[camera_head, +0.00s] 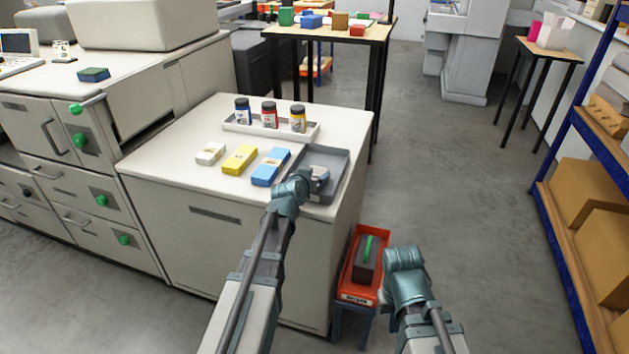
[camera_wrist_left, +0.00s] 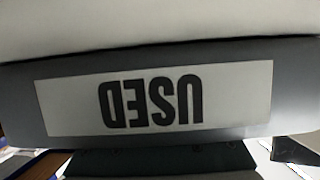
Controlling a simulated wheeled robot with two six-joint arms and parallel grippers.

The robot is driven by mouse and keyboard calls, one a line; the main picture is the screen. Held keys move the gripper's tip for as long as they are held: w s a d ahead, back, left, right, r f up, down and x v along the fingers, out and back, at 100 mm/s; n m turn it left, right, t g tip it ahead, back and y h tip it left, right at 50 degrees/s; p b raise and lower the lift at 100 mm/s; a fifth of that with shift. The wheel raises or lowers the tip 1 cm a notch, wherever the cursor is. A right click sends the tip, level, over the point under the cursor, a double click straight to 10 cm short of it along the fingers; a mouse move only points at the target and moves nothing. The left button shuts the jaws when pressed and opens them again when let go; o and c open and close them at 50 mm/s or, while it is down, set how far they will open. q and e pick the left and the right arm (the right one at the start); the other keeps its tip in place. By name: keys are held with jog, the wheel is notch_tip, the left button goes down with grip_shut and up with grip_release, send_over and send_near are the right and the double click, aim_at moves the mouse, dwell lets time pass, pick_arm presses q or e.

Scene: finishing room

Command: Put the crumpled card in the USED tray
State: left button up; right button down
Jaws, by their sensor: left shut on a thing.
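The USED tray is a shallow dark grey tray (camera_head: 338,158) at the right front of the pale cabinet top. Its white label (camera_wrist_left: 150,98) shows close up and upside down in the left wrist view, reading USED. My left gripper (camera_head: 314,178) is at the tray's near side and hides part of it. It is shut on a small pale thing (camera_head: 321,173), which looks like the crumpled card; its shape is mostly hidden. I cannot tell whether it touches the tray floor. My right gripper (camera_head: 403,260) is low, right of the cabinet; its fingertips are hidden.
White, yellow and blue packs (camera_head: 239,159) lie left of the tray. A light tray (camera_head: 240,128) with three capped bottles stands behind them. An orange bin (camera_head: 356,290) holding a dark box with a green handle stands low beside the cabinet. The floor to the right is open.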

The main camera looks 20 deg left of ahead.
pick_arm(q)
jog(key=shift+r, duration=0.1)
jog(key=shift+f, duration=0.25)
jog(key=o, duration=1.4)
jog(key=shift+r, duration=0.1)
jog(key=shift+r, duration=0.15)
jog(key=shift+s+r, duration=0.15)
jog(key=shift+s, duration=0.1)
jog(key=p+v, duration=0.5)
jog(key=v, duration=0.6)
jog(key=shift+s+r, duration=0.15)
jog(key=shift+s, duration=0.1)
